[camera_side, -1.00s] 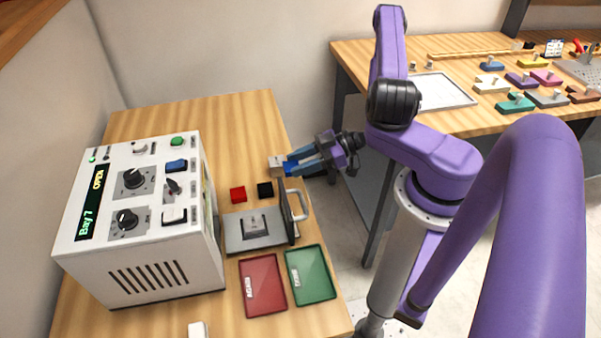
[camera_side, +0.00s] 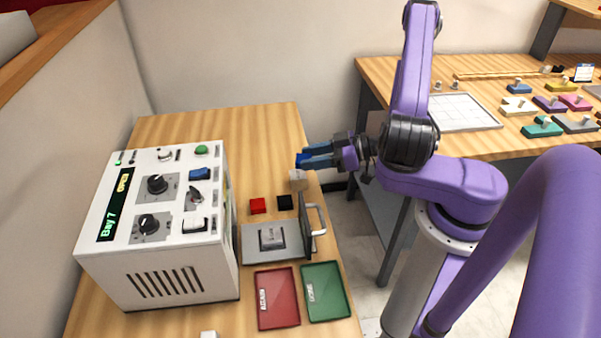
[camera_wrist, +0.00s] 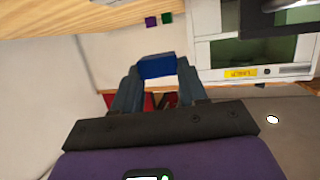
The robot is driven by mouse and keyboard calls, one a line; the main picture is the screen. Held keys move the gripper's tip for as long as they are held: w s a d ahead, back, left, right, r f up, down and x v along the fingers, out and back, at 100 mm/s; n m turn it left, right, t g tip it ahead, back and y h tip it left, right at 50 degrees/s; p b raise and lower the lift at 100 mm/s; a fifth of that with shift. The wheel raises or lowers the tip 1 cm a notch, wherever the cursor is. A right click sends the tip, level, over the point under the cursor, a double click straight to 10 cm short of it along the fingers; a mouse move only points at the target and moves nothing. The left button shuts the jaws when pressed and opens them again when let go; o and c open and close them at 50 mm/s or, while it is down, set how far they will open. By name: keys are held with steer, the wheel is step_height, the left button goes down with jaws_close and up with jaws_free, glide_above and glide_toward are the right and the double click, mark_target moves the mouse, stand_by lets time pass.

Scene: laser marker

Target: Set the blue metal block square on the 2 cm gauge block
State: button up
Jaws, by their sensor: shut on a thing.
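The blue metal block (camera_side: 301,160) is held between the fingertips of my gripper (camera_side: 308,158), which comes in from the right in the side view. In the wrist view the blue block (camera_wrist: 157,65) spans the two fingertips of my gripper (camera_wrist: 157,74). A pale block (camera_side: 298,180), apparently the gauge block, stands on the wooden table just below the blue block in the side view. The blue block looks raised, close to or over its top; I cannot tell whether they touch. The pale block's size marking is unreadable, and it is not identifiable in the wrist view.
A red block (camera_side: 258,206) and a black block (camera_side: 285,202) lie nearer the camera. The white marker machine (camera_side: 160,250) stands left.

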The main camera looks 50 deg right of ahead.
steer(key=w+d+r+m+t+h, duration=0.2)
steer(key=w+d+r+m+h, duration=0.1)
steer(key=m+h, duration=0.25)
steer(key=n+g+y, duration=0.4)
steer(key=n+y, duration=0.4)
glide_above(320, 201)
steer(key=shift+f, duration=1.75)
steer(key=shift+f, duration=0.1)
steer(key=shift+f, duration=4.75)
steer(key=shift+f, duration=0.1)
